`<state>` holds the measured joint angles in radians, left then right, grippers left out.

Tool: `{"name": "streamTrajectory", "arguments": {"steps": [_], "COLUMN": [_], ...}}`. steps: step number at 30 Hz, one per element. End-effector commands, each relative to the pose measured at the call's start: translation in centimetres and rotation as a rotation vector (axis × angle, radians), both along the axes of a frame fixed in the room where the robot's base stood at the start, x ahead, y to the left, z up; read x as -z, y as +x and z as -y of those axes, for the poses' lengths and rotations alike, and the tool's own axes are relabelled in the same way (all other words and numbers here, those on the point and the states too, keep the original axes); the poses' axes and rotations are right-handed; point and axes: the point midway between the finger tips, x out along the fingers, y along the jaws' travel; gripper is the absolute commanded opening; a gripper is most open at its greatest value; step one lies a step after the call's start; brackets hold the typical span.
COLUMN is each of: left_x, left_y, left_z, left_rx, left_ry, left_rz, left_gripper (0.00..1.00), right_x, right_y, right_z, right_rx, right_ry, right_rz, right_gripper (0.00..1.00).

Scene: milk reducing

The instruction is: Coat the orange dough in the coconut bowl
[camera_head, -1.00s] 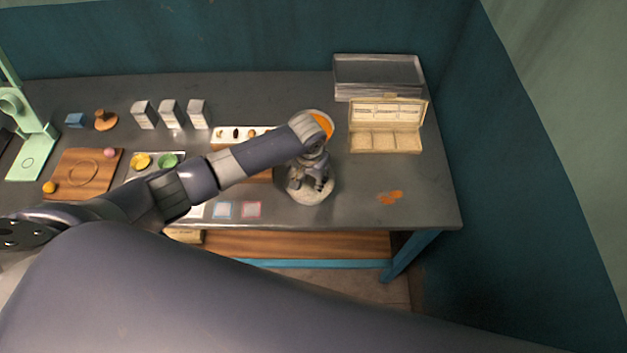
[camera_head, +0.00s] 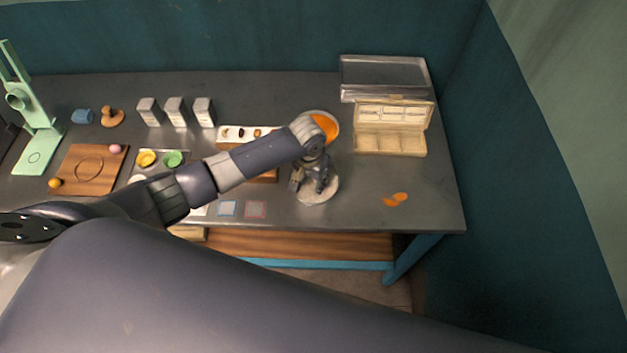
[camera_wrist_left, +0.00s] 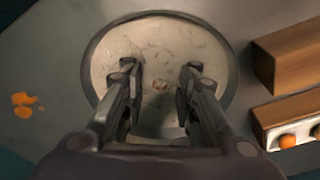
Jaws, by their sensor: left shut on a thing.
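The coconut bowl (camera_head: 322,199) is round and holds pale, flaky coconut, seen from above in the left wrist view (camera_wrist_left: 165,38). My left gripper (camera_head: 309,183) points down into it, with its fingertips low over the flakes. In the left wrist view the fingers (camera_wrist_left: 158,80) are partly apart, shut on a small piece that blends with the coconut. I take this for the orange dough (camera_wrist_left: 159,86); only a small reddish speck shows between the fingertips. My right gripper is not in view.
A bowl with orange contents (camera_head: 330,124) stands just behind the coconut bowl. Orange patches (camera_head: 395,200) lie on the table at right. A wooden board (camera_head: 88,186) holds small balls at left.

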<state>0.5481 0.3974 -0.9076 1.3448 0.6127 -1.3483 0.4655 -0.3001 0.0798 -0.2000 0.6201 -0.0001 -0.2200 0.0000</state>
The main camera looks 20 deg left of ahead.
Motion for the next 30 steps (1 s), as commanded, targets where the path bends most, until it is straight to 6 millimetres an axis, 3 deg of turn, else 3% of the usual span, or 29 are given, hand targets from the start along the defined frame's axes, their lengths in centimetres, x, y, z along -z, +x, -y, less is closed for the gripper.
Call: {"name": "streamTrajectory", "arguments": {"steps": [30], "left_x": [-6.2], "left_y": [0.1], "left_z": [0.0], "left_rx": [-0.001], "left_ry": [-0.001], "left_rz": [0.002], "left_gripper": [0.11], "right_x": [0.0], "right_y": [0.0], "right_z": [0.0], "right_rx": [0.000], "right_ry": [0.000], "right_rz": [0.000], "right_gripper": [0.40]}}
